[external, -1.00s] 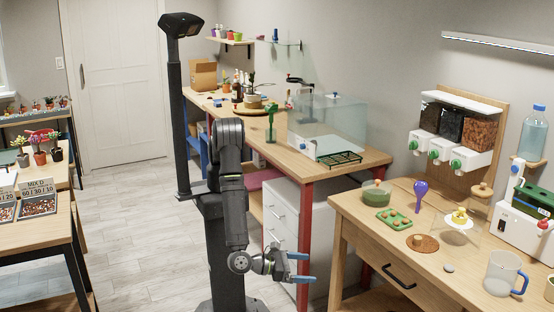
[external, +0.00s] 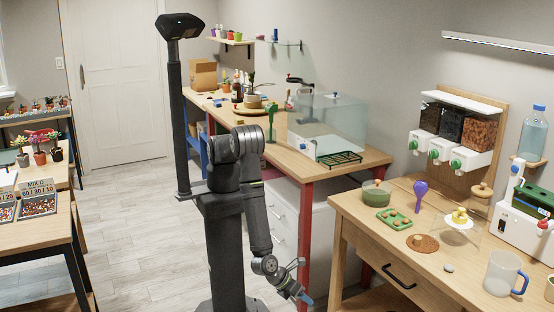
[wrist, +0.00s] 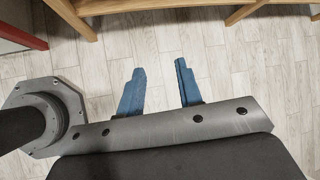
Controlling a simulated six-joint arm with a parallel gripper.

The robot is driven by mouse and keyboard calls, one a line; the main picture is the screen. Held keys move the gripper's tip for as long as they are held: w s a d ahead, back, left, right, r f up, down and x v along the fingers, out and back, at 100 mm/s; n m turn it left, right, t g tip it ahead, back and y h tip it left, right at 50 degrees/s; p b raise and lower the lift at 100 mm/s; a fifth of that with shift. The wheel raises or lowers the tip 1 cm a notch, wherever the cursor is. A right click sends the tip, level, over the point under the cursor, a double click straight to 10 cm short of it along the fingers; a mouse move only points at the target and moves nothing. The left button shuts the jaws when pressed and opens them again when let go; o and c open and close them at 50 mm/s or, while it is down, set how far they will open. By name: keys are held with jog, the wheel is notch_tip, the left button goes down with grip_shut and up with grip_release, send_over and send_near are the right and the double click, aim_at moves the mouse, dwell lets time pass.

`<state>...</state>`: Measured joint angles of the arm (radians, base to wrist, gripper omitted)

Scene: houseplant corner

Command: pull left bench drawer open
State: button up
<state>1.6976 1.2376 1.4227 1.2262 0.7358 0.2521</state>
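The wooden bench (external: 440,250) at the right of the external view has a drawer front with a black bar handle (external: 399,276). The drawer looks shut, flush with the bench front. My gripper (external: 306,297) hangs low at the bottom centre, left of the bench and apart from the handle. In the wrist view my gripper (wrist: 158,66) shows two blue fingers spread apart with only floor between them, so it is open and empty. The handle does not show in the wrist view.
A table with red legs (external: 305,245) and a white drawer cabinet (external: 283,222) under it stand behind my arm. A mug (external: 502,273), a cork coaster (external: 422,243) and a green tray (external: 394,219) stand on the bench. The floor around my gripper is clear.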

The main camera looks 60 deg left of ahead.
notch_tip(320, 180, down, 5)
jog(key=s+a+n+g, duration=0.1)
jog(key=n+g, duration=0.3)
jog(key=n+t+h, duration=0.3)
jog(key=n+h, duration=1.3)
jog(key=n, duration=1.2)
send_near(392, 276)
jog(key=x, duration=0.9)
jog(key=shift+w+d+f, duration=0.1)
jog(key=shift+w+d, duration=0.05)
jog(key=shift+w, duration=0.2)
jog(key=shift+c, duration=0.2)
grip_shut()
